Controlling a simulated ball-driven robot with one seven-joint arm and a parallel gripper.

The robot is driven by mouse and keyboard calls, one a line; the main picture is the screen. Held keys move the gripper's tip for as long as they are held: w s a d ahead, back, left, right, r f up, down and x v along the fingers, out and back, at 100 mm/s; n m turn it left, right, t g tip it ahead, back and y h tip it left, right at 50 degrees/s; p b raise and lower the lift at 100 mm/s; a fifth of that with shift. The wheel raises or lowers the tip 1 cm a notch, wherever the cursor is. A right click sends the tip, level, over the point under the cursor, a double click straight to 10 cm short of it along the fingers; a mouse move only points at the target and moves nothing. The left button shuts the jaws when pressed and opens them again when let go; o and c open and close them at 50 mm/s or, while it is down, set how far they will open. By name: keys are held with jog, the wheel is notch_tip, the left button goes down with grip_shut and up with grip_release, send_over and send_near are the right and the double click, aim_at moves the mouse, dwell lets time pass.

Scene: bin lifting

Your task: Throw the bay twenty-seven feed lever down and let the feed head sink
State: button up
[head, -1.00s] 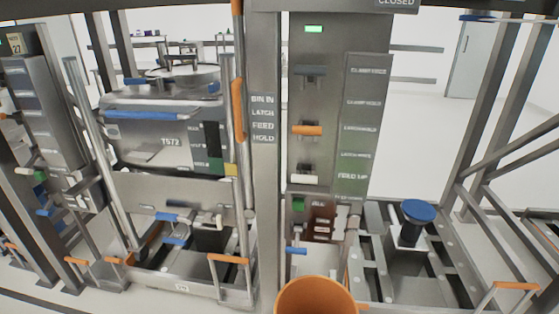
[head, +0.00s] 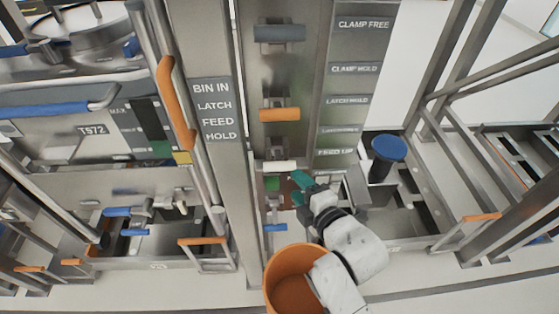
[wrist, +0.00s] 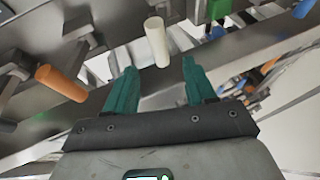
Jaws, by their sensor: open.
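A white lever handle (head: 278,166) sticks out of the column panel, below an orange lever handle (head: 279,114) and a dark grey one (head: 279,33). I take the white one as the feed lever. My gripper (head: 298,188), with green fingers, is open and empty just right of and slightly below the white handle. In the wrist view the white handle (wrist: 157,42) lies beyond and between the open fingertips (wrist: 160,68), apart from them. The orange handle (wrist: 62,83) is off to the left there. I cannot pick out the feed head for certain.
A signed post (head: 217,110) reads BIN IN, LATCH, FEED, HOLD. A blue round-topped post (head: 388,148) stands to the right. Bin T572 (head: 70,125) is at left, beside an orange-gripped bar (head: 175,105).

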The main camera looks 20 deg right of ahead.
aim_at(282, 170)
jog(key=p+x, duration=0.1)
jog(key=x, duration=0.9)
jog(key=shift+w, duration=0.25)
jog(key=shift+c, duration=0.5)
grip_shut()
